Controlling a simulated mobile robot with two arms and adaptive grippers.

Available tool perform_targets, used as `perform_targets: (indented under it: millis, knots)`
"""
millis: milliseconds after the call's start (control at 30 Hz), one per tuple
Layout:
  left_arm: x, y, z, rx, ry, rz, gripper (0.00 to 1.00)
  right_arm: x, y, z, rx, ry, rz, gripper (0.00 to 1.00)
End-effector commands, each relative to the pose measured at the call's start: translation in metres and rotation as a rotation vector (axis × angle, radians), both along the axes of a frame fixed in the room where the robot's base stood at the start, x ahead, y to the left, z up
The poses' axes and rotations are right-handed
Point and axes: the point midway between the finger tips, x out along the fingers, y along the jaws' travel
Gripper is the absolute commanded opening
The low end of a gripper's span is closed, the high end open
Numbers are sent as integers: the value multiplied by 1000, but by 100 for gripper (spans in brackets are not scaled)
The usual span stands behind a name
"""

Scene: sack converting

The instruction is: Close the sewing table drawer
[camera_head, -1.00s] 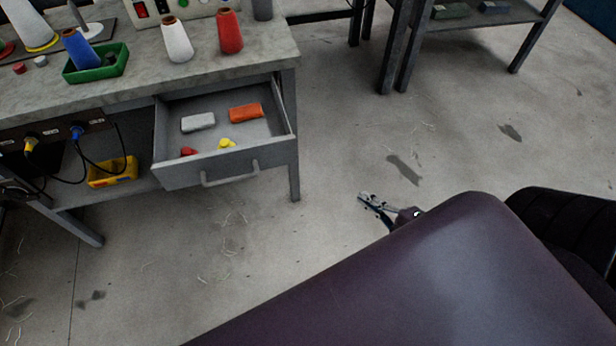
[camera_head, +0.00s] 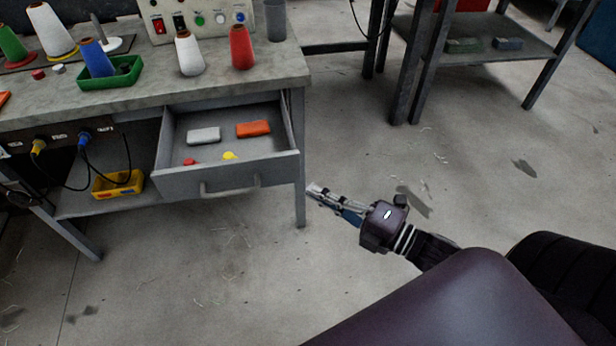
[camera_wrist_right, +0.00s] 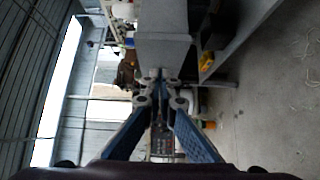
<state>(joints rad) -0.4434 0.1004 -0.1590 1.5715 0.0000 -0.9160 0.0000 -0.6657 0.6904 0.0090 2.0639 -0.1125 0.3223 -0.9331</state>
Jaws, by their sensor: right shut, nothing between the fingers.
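The sewing table drawer (camera_head: 176,183) stands pulled out from under the grey tabletop (camera_head: 286,76). Its bar handle (camera_head: 230,188) is on the front panel. Inside lie a grey block (camera_head: 204,135), an orange block (camera_head: 253,129), a red piece and a yellow piece. My right gripper (camera_head: 314,190) is shut and empty, to the right of the drawer front and apart from the handle in the head view. In the right wrist view, its fingertips (camera_wrist_right: 158,78) meet in front of a grey box-like surface, which looks like part of the drawer. My left gripper is not in view.
Thread cones, including a red one (camera_head: 242,47), and a green tray (camera_head: 110,78) stand on the tabletop. The table leg (camera_head: 300,205) is beside my right gripper. A yellow bin (camera_head: 118,184) sits on the lower shelf. Another table stands at the back right. The floor in front is clear.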

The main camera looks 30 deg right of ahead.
Motion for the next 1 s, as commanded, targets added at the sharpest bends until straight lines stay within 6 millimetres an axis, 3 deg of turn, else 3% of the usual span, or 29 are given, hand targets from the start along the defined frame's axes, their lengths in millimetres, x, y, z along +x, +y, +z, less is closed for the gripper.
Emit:
perform_targets:
  millis: [133, 400, 1000]
  knots:
    - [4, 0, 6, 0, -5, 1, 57, 20, 10, 0, -1, -3, 0, 0]
    - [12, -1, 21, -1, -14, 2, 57, 48, 0, -1, -3, 1, 0, 0]
    - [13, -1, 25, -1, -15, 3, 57, 56, -2, -1, -1, 2, -1, 0]
